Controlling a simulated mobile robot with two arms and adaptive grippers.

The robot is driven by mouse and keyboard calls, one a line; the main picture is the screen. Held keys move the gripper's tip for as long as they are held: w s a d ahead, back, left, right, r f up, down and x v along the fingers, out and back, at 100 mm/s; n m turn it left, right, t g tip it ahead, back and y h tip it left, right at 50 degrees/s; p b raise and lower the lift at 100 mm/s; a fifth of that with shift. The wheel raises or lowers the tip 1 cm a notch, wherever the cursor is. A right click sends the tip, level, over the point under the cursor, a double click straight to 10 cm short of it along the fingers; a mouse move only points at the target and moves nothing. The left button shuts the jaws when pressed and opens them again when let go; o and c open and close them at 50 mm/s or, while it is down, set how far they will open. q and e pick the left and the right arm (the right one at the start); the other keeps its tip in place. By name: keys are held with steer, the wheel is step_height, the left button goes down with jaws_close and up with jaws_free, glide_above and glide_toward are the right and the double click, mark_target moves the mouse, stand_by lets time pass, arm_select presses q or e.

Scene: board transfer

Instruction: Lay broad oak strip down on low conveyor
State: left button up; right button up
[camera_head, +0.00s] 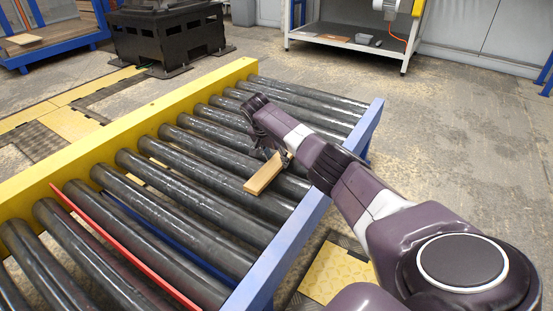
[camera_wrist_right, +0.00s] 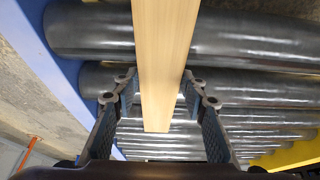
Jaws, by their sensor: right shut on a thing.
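The broad oak strip (camera_head: 263,174) is a pale wooden board at the right side of the low conveyor (camera_head: 190,171), over its dark rollers near the blue side rail. My right gripper (camera_head: 266,147) reaches in from the right and is shut on the strip. In the right wrist view the strip (camera_wrist_right: 164,60) runs between the two fingers (camera_wrist_right: 160,92), with rollers behind it. I cannot tell whether its underside touches the rollers. In the head view the gripper and arm hide part of the strip. My left gripper is not in view.
The conveyor has a yellow rail (camera_head: 115,133) on its left and a blue rail (camera_head: 318,211) on its right. A black crate-like stand (camera_head: 168,38) and a bench (camera_head: 350,38) stand behind.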

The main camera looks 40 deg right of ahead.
steer(key=shift+f, duration=0.3)
steer(key=o, duration=1.5)
steer(key=shift+o, duration=0.2)
steer(key=v, duration=1.2)
steer(key=shift+f, duration=0.1)
